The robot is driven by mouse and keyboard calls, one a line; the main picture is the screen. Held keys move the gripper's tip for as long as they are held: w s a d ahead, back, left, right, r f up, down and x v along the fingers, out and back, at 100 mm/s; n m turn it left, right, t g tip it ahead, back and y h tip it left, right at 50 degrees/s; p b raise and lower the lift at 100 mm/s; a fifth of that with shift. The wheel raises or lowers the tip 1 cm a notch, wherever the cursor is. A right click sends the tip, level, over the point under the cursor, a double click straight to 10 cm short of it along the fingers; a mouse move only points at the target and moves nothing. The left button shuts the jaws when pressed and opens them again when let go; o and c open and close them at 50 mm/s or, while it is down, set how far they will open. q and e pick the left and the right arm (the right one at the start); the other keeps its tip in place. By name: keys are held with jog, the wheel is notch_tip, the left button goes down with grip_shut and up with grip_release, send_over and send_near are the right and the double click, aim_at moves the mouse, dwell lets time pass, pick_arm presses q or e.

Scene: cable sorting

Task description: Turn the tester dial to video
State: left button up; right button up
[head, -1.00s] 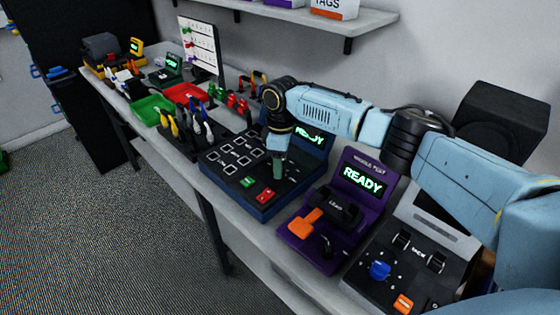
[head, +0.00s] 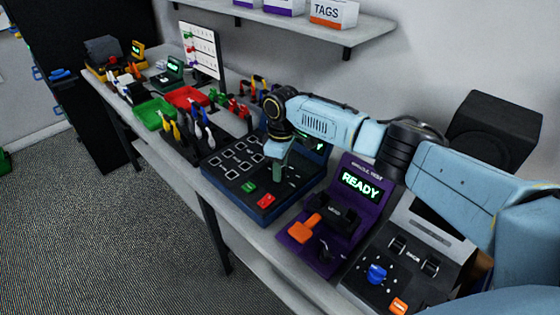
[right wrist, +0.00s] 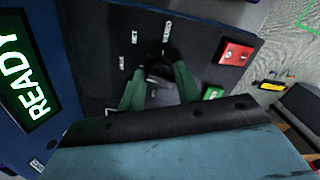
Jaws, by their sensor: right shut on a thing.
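The blue tester (head: 230,192) stands on the bench with a grid of sockets on its panel, a red button (head: 265,200) and a green button (head: 249,187). My right gripper (head: 279,172) points down at the panel's right part. In the right wrist view, its green fingers (right wrist: 161,74) are shut on the dark dial (right wrist: 154,60). Small white labels lie around the dial, and one near its top (right wrist: 167,29) seems to read VIDEO. Which label the dial points to cannot be told. The tester's screen (right wrist: 28,75) reads READY. My left gripper is out of view.
A purple tester (head: 345,215) with a READY screen and an orange-handled lever stands to the right. A grey device with a blue knob (head: 377,273) is beyond it. Plugs, a green tray (head: 154,113) and a red tray (head: 187,97) lie to the left.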

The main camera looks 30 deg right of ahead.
jog(key=m+p, duration=0.2)
jog(key=p, duration=0.1)
jog(key=m+p, duration=0.3)
jog(key=shift+r+m, duration=0.2)
jog(key=shift+m, duration=0.1)
jog(key=shift+m+p, duration=0.9)
jog(key=m+p, duration=0.3)
jog(key=m, duration=0.1)
jog(key=shift+t, duration=0.3)
jog(key=m+p, duration=0.2)
jog(key=m, duration=0.2)
jog(key=shift+f+m, duration=0.15)
jog(key=shift+m, duration=0.15)
jog(key=shift+d, duration=0.1)
jog(key=o, duration=0.9)
